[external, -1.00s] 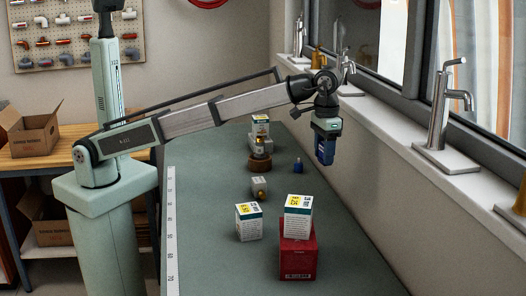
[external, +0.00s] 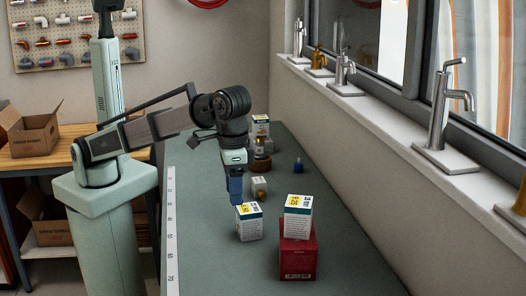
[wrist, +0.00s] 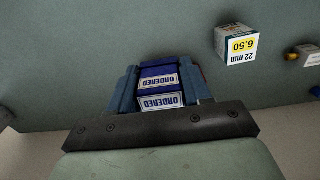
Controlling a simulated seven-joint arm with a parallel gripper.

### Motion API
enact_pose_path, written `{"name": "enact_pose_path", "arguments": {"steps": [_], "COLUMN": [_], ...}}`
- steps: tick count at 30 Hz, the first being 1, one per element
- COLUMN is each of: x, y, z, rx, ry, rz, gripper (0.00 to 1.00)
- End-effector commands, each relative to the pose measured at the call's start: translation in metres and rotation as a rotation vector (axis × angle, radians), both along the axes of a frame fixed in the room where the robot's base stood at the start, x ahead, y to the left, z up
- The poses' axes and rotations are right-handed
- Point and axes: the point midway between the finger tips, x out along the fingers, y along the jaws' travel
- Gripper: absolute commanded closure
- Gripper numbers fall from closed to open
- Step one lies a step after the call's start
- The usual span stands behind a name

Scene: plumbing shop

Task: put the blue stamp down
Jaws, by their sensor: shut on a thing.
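The blue stamp (wrist: 159,86) is between the fingers of my gripper in the wrist view, with white "ORDERED" labels facing the camera. My gripper (external: 236,190) is shut on it and points down over the grey-green bench (external: 205,265). In the external view the fingers mostly hide the stamp. The gripper is just behind and left of a white box with a yellow and teal top (external: 249,222). I cannot tell whether the stamp touches the bench.
A white box (external: 298,218) stands on a red box (external: 298,252) at the front right. A small grey box (external: 259,187), a brown round piece (external: 262,162) and a small blue item (external: 298,166) are farther back. The bench's left front is clear.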

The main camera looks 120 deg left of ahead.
Motion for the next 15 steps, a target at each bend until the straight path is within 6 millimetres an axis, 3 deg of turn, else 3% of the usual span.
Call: {"name": "enact_pose_path", "arguments": {"steps": [4, 15], "x": [-0.014, -0.013], "y": [-0.027, -0.022], "z": [-0.001, -0.077], "rx": [0.000, 0.000], "ry": [0.000, 0.001], "rz": [-0.015, -0.011], "gripper": [0.82, 0.82]}}
